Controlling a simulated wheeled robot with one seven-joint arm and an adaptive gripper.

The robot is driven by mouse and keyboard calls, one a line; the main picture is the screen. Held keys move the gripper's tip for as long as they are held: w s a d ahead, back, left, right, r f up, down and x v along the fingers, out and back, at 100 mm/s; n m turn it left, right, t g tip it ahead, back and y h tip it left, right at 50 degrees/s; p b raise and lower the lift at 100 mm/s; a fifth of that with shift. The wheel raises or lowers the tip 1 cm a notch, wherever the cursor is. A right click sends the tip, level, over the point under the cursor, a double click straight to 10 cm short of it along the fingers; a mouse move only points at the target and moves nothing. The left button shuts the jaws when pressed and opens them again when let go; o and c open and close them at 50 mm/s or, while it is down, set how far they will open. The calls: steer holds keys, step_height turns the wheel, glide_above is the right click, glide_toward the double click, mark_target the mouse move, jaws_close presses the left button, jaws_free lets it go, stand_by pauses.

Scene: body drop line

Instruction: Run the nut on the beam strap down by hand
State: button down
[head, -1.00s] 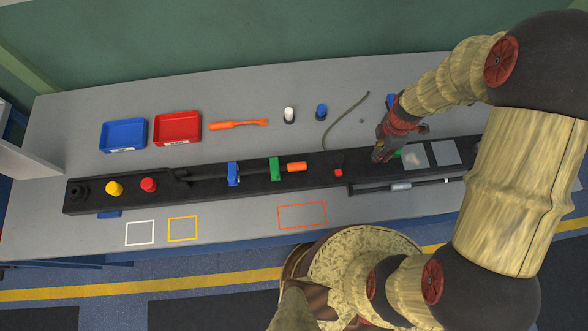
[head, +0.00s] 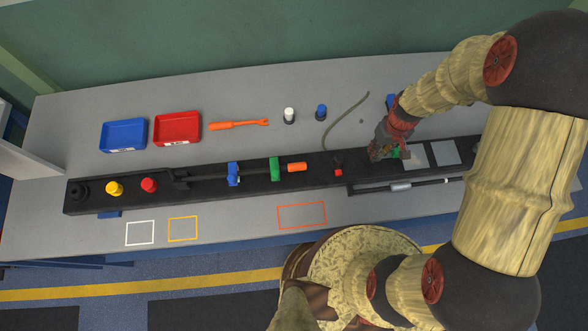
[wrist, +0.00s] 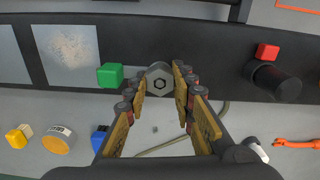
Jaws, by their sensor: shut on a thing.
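In the head view my gripper (head: 376,156) is low at the right part of the long black beam (head: 330,160) and hides the nut. A green block (wrist: 110,76) is just left of the fingers in the wrist view. The strap under the nut cannot be made out.
A red block (wrist: 267,51) and a dark cylinder (wrist: 277,83) stand right of my fingers in the wrist view. A grey-and-black rod (head: 400,187) lies along the beam's front. A blue tray (head: 123,135) and a red tray (head: 177,128) sit at the back left.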

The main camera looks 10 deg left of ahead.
steer(key=shift+m, duration=0.7)
steer(key=c, duration=1.4)
jaws_free()
step_height(320, 180, up, 12)
steer(key=s+r+m+t+b, duration=0.1)
steer(key=s+r+t+b, duration=0.1)
steer(key=s+r+b, duration=0.2)
steer(key=s+r+m+t+b, duration=0.1)
steer(key=s+r+b, duration=0.3)
steer(key=s, duration=0.1)
steer(key=s+r+m+t+b, duration=0.1)
steer(key=s+r+t+b, duration=0.1)
steer(key=s+r+b, duration=0.2)
steer(key=shift+s+r+t, duration=0.1)
steer(key=shift+s+t, duration=0.2)
steer(key=shift+s, duration=0.15)
